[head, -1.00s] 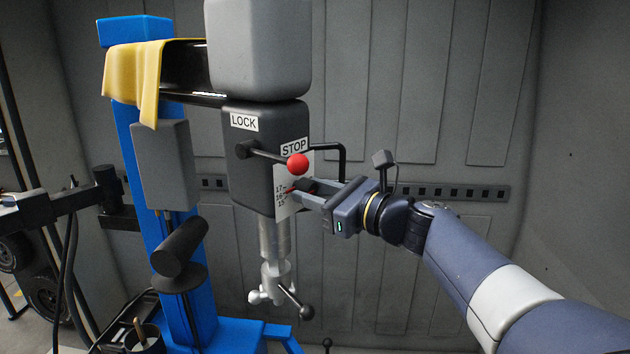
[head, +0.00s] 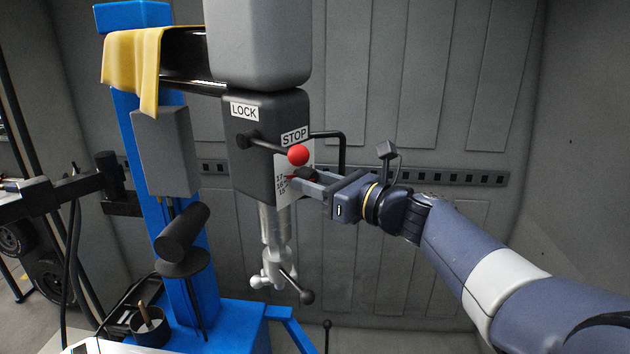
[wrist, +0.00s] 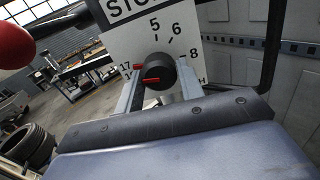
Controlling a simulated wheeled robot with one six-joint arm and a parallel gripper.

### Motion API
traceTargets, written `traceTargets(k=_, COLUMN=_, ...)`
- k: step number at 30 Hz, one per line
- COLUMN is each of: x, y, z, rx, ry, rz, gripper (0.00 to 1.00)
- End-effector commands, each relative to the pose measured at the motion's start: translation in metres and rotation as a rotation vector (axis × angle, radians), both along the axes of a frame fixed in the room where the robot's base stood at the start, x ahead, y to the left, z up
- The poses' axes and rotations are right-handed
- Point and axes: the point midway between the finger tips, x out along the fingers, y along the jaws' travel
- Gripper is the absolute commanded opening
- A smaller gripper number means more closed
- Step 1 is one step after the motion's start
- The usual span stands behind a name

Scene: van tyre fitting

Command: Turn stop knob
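The stop knob (wrist: 158,68) is black with a red pointer mark, set on a white numbered dial plate (wrist: 122,42) below the STOP label (head: 294,136). In the wrist view the knob's red mark points to the lower left, and a second red mark sits on the plate beside 17. My gripper (head: 304,178) reaches the plate from the right. In the wrist view its fingers (wrist: 160,82) lie on both sides of the knob and appear to touch it. The knob's far side and the lower dial numbers are hidden.
A red ball (head: 298,155) on a black lever stands just above my gripper. A bent black rod (head: 342,148) rises behind it. The grey tool head (head: 280,226) hangs below. A blue column (head: 150,120) with a yellow cloth (head: 140,65) stands left.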

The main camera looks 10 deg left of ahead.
Motion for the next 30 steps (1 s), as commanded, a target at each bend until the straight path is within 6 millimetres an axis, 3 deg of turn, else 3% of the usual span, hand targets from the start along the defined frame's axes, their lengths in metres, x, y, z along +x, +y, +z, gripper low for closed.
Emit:
traceTargets(k=7, x=0.0, y=0.0, z=0.0, rx=0.0, ry=-0.001, rz=0.0, gripper=0.56)
traceTargets(k=17, x=-0.003, y=-0.006, z=0.001, rx=0.002, ry=-0.003, rz=-0.002, gripper=0.56)
traceTargets(k=30, x=-0.04, y=-0.075, z=-0.001, rx=0.001, ry=-0.003, rz=-0.005, gripper=0.56)
